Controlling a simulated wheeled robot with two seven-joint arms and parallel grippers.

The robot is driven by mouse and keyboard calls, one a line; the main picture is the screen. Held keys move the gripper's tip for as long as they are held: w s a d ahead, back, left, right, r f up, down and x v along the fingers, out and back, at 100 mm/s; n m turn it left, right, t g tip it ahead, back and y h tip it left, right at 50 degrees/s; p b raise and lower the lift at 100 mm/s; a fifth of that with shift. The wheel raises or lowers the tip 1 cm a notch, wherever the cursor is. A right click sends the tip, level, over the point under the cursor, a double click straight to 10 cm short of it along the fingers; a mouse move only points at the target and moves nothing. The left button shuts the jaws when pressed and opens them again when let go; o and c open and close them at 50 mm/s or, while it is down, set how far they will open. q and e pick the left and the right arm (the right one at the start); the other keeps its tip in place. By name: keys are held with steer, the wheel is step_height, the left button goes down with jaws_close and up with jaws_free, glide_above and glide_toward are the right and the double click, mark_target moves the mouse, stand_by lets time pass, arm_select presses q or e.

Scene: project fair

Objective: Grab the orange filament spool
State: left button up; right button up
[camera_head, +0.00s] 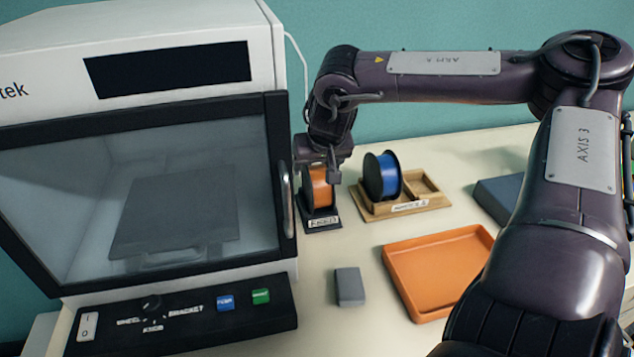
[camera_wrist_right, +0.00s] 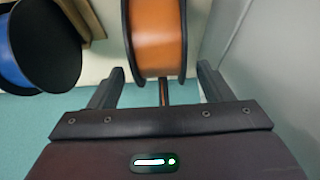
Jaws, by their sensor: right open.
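The orange filament spool (camera_head: 319,190) stands upright on a small dark holder (camera_head: 321,220) with a white label, just right of the printer. My right gripper (camera_head: 320,176) is at the spool from above and behind. In the right wrist view the orange spool (camera_wrist_right: 158,40) with its black flanges lies between and ahead of the two open fingers (camera_wrist_right: 160,85). A gap shows between each finger and the spool. I cannot tell how far the fingers reach down beside it. My left gripper is not in view.
A blue spool (camera_head: 382,176) stands in a wooden tray (camera_head: 433,203) to the right; it also shows in the right wrist view (camera_wrist_right: 15,50). The printer (camera_head: 140,190) is close on the left. An orange tray (camera_head: 440,262) and a grey block (camera_head: 349,286) lie in front.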

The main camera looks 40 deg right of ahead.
steer(key=shift+w+d+f, duration=0.15)
steer(key=shift+w+f, duration=0.1)
steer(key=shift+f, duration=0.35)
steer(key=c, duration=1.6)
steer(key=shift+r, duration=0.15)
